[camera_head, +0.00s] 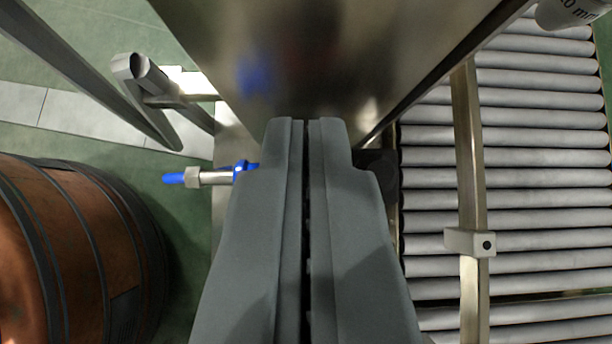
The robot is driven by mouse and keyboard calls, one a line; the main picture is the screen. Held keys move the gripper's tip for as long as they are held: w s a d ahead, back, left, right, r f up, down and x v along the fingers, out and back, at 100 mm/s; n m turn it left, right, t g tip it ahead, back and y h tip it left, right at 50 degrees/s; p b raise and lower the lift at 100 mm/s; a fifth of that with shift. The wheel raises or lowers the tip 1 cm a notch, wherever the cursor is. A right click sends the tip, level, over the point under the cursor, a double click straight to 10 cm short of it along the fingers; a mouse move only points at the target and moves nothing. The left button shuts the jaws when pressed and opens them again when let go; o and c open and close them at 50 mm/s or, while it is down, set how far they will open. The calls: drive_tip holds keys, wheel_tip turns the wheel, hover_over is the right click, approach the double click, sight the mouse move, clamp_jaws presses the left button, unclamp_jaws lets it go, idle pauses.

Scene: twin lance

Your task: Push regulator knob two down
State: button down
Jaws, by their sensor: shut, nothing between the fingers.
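My gripper (306,124) fills the lower middle of the view, its two grey fingers shut together and empty. Its tips are over or against a shiny steel surface (320,60); I cannot tell if they touch it. No regulator knob can be made out for sure. A dark block (378,172) shows partly behind the right finger; I cannot tell what it is. A blue and metal fitting (208,176) sticks out to the left, its right end hidden by the left finger. What lies under the fingers is hidden.
A roller conveyor (540,180) runs along the right, with a metal rail (468,150) and a bracket (470,242). An orange-brown barrel (70,260) stands at the lower left. A metal tube frame (150,85) is at the upper left. Green floor shows between them.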

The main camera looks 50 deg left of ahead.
drive_tip(key=v, duration=1.1)
drive_tip(key=s+a+r+m+t+h, duration=0.2)
drive_tip(key=s+a+r+m+h, duration=0.15)
drive_tip(key=a+r, duration=0.45)
drive_tip(key=s+a+r+m+t+h, duration=0.2)
drive_tip(key=s+a+r+m+h, duration=0.15)
drive_tip(key=a+r, duration=0.5)
drive_tip(key=s+a+r+m+t, duration=0.2)
drive_tip(key=s+a+r+t, duration=0.2)
drive_tip(key=s+r, duration=0.4)
drive_tip(key=s+a+r+m+t, duration=0.2)
drive_tip(key=s+a+r+t, duration=0.2)
drive_tip(key=s+r, duration=0.4)
wheel_tip(320, 180, up, 2)
drive_tip(key=shift+a+r, duration=0.15)
drive_tip(key=shift+a, duration=0.05)
